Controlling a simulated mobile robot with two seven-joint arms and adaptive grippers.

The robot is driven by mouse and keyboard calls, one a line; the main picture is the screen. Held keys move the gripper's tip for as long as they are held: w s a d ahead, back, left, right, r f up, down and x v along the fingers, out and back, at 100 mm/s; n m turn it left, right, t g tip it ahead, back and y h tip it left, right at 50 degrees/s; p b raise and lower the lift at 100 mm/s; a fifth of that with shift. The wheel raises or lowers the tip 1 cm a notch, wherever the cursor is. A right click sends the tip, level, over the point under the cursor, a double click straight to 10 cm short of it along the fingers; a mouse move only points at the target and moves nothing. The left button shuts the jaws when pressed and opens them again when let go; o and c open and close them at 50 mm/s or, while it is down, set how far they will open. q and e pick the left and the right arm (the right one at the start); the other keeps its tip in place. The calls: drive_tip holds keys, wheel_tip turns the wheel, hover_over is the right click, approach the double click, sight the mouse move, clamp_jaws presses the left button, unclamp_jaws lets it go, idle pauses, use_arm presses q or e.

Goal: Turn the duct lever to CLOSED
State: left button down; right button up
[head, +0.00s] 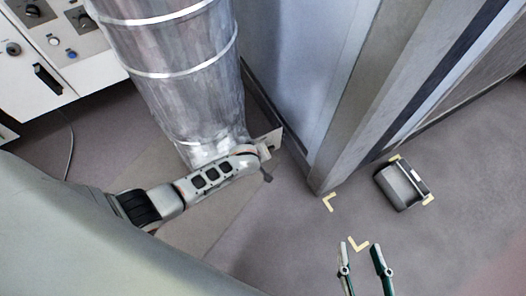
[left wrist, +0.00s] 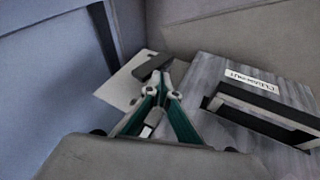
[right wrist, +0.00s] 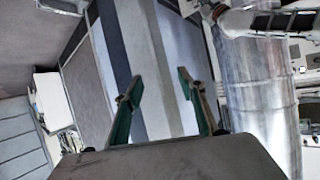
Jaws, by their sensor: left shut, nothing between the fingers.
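The big grey metal duct (head: 185,75) stands at upper centre-left in the head view, and part of its side (left wrist: 245,140) shows in the left wrist view. My left arm crosses its lower end. My left gripper (left wrist: 163,82) is shut and empty. Its fingertips are close to a short dark bar (left wrist: 152,67), perhaps the lever, over a pale plate (left wrist: 116,92); I cannot tell whether they touch. The pale plate also shows in the head view (head: 273,138). Its lever markings are not readable. My right gripper (head: 361,245) is open and empty over the floor, away from the duct.
A black-framed opening or handle (left wrist: 265,115) and a small label (left wrist: 252,80) are on the grey surface near my left gripper. A tall grey panel (head: 365,85) stands right of the duct. A dark grey box (head: 402,185) sits on the floor. A control panel (head: 60,35) is at upper left.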

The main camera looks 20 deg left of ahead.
use_arm(q)
drive_tip(key=shift+w+f, duration=0.2)
drive_tip(key=shift+w, duration=0.15)
use_arm(e)
drive_tip(key=shift+w+a+r, duration=0.15)
drive_tip(key=shift+r, duration=0.1)
drive_tip(key=shift+r, duration=0.1)
